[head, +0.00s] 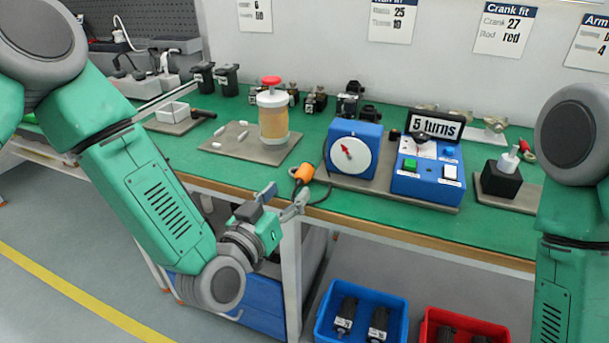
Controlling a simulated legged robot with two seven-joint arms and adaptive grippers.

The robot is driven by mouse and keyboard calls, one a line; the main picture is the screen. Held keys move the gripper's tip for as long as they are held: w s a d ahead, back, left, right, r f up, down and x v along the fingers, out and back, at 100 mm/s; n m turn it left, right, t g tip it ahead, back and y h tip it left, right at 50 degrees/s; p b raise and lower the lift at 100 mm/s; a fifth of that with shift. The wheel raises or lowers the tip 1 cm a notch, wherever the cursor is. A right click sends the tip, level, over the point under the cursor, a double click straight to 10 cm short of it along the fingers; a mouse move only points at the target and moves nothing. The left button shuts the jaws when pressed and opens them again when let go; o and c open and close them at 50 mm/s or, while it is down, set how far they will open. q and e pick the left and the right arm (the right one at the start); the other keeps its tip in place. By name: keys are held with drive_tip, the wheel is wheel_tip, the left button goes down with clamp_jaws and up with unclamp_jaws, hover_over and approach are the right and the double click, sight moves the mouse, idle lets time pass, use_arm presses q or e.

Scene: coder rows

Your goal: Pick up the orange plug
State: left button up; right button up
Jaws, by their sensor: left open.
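The orange plug (304,173) lies on the green bench top near its front edge, with a dark cable running from it towards the blue dial box (352,149). My left gripper (283,194) is open and empty. It appears just in front of and a little below the plug, at the bench edge, and apart from it. My right arm (570,220) comes down at the right side; its gripper is out of the picture.
A board with a clear orange-filled jar (273,115) stands left of the plug. A blue control box (428,170) reading "5 turns" is to the right. Blue (325,325) and red (430,325) bins with motors sit below the bench.

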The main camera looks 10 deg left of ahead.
sight(299, 178)
use_arm(q)
drive_tip(key=x, duration=0.4)
drive_tip(key=shift+d+b, duration=0.15)
drive_tip(key=shift+b, duration=0.25)
drive_tip(key=shift+w+d, duration=0.15)
drive_tip(key=shift+w, duration=0.45)
drive_tip(key=c, duration=1.1)
drive_tip(key=shift+o, duration=0.2)
drive_tip(key=shift+r, duration=0.1)
wheel_tip(299, 178, up, 10)
drive_tip(key=p, duration=0.3)
